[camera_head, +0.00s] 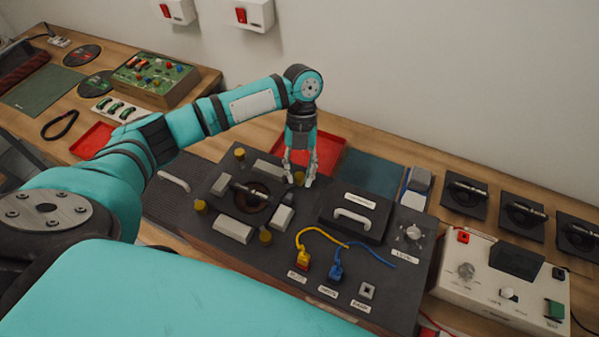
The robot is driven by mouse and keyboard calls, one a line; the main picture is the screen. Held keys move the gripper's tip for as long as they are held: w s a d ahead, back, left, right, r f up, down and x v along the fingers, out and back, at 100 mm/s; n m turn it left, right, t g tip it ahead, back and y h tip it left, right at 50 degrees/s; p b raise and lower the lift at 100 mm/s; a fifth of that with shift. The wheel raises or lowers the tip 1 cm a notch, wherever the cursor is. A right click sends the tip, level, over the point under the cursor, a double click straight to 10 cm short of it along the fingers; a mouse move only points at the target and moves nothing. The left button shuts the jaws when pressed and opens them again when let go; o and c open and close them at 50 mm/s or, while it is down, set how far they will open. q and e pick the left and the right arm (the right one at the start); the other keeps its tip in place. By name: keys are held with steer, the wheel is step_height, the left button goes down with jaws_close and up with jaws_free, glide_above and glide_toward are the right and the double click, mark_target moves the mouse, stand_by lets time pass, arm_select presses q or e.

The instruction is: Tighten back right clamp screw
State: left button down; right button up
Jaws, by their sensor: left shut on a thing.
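The test fixture (225,246) is a dark panel with a round recess (252,197) ringed by grey blocks. Yellow clamp screws stand at its corners: back left (239,154), front left (200,206) and front right (265,237). My left arm reaches over from the left. My left gripper (300,182) points down at the back right corner, shut on the back right clamp screw (299,178). The fingers partly hide this screw. A dark cylindrical part (243,190) lies across the recess. My right gripper is not in view.
A black lid with a grey handle (352,217) sits right of the gripper. Yellow (322,238) and blue (366,250) cables plug into the panel front. A red tray (330,150) lies behind. A white control box (480,283) and several dark stands are at right.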

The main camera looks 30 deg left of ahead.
arm_select(q)
steer(key=shift+m, duration=0.5)
steer(key=c, duration=1.1)
jaws_free()
steer(key=v, duration=1.2)
steer(key=shift+d, duration=0.2)
steer(key=shift+r, duration=0.1)
